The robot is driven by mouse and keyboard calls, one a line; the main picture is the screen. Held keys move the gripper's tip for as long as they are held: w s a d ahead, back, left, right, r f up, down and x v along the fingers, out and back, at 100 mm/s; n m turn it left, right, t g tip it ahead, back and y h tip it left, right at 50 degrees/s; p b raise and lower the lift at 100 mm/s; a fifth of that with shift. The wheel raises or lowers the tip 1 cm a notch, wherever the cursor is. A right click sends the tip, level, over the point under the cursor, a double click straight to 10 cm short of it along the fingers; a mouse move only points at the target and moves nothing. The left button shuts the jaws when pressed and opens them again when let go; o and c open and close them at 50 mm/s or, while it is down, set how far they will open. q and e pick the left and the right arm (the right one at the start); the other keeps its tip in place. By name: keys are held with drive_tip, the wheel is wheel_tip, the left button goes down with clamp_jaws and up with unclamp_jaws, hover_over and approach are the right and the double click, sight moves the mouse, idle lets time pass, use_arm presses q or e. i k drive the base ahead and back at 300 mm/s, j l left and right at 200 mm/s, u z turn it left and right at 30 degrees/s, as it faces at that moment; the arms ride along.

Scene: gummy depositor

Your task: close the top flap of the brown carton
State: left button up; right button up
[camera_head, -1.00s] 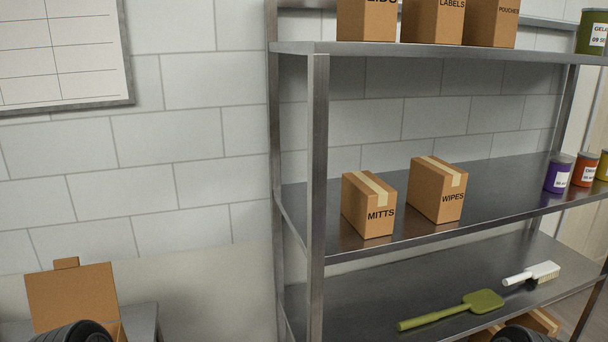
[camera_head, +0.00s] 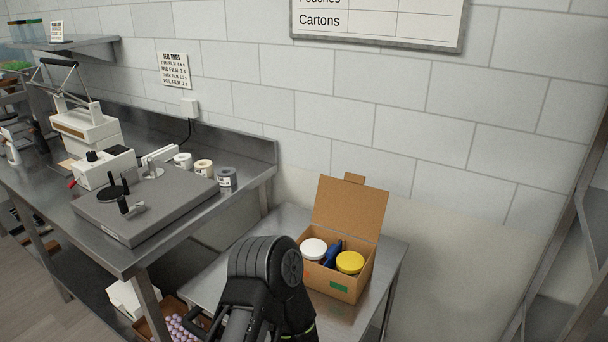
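The brown carton (camera_head: 328,284) stands on a small steel table by the wall. Its top flap (camera_head: 347,208) is open and stands up at the back, leaning slightly, with a small tab on its upper edge. Inside are a white-lidded jar (camera_head: 313,248), a yellow-lidded jar (camera_head: 350,261) and a dark blue item (camera_head: 333,253) between them. My other gripper is not in view.
The small steel table (camera_head: 384,251) has bare space around the carton. A steel workbench (camera_head: 226,207) with a grey machine (camera_head: 145,204) and several rolls stands at left. A box of pink balls (camera_head: 181,325) lies below. A shelf post (camera_head: 560,255) stands at right.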

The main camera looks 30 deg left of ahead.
sight(348, 206)
drive_tip(key=u, duration=0.8)
drive_tip(key=i+l+u, duration=0.2)
drive_tip(key=u, duration=0.2)
drive_tip(key=i+l+u, duration=0.15)
drive_tip(key=l+u, duration=0.25)
drive_tip(key=i+l+u, duration=0.1)
drive_tip(key=l+u, duration=0.35)
drive_tip(key=k+j+u, duration=0.1)
drive_tip(key=j, duration=0.35)
drive_tip(key=l, duration=0.15)
drive_tip(key=i+l+z, duration=0.15)
drive_tip(key=l, duration=0.15)
